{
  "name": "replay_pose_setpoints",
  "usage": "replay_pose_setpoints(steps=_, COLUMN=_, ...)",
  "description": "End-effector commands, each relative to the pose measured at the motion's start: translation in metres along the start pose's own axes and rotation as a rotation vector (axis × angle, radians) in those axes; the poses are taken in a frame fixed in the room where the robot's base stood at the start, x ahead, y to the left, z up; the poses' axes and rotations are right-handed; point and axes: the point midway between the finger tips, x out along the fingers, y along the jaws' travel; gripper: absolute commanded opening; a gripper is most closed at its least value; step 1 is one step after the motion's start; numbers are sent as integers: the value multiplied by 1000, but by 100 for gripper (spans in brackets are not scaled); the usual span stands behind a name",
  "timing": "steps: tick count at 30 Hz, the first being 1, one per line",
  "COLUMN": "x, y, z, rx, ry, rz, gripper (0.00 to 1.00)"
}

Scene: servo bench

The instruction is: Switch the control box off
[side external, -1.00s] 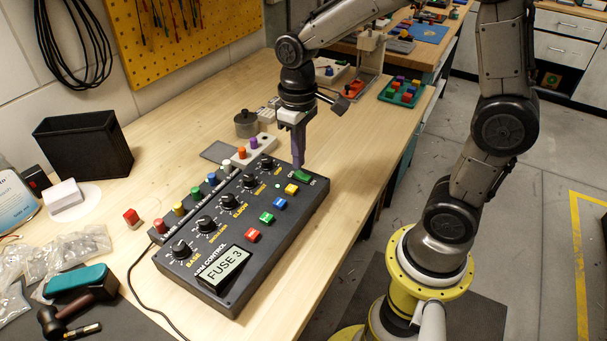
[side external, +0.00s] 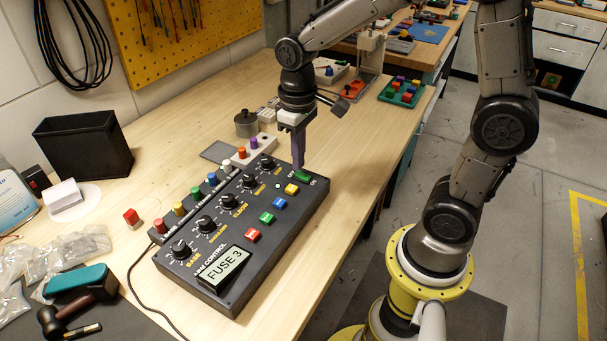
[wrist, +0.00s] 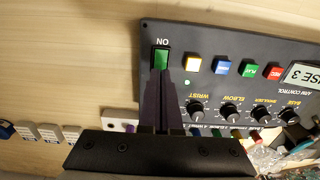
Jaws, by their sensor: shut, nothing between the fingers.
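The dark control box (side external: 285,222) lies on the wooden bench, with knobs, coloured buttons and a "FUSE 3" display. Its green rocker switch (side external: 307,177) is at the far right corner; in the wrist view the green switch (wrist: 161,57) sits beside the "ON" label. A small green light (wrist: 186,82) near it looks lit. My gripper (side external: 298,166) is shut and empty, pointing down at the switch. In the wrist view the purple fingertips (wrist: 163,72) reach the switch's near edge and hide part of it. I cannot tell whether they touch it.
Coloured buttons (side external: 291,189) and black knobs (side external: 268,162) stand close to the switch. A pale block with orange and purple pegs (side external: 262,150) stands behind the box. The bench's right edge is near; bare wood lies between.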

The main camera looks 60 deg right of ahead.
Motion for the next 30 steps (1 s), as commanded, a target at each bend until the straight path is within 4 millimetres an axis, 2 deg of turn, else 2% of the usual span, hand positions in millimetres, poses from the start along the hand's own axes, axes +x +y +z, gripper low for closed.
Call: replay_pose_setpoints(steps=30, x=15, y=0, z=1, rx=0, ry=-3, rz=0, gripper=0)
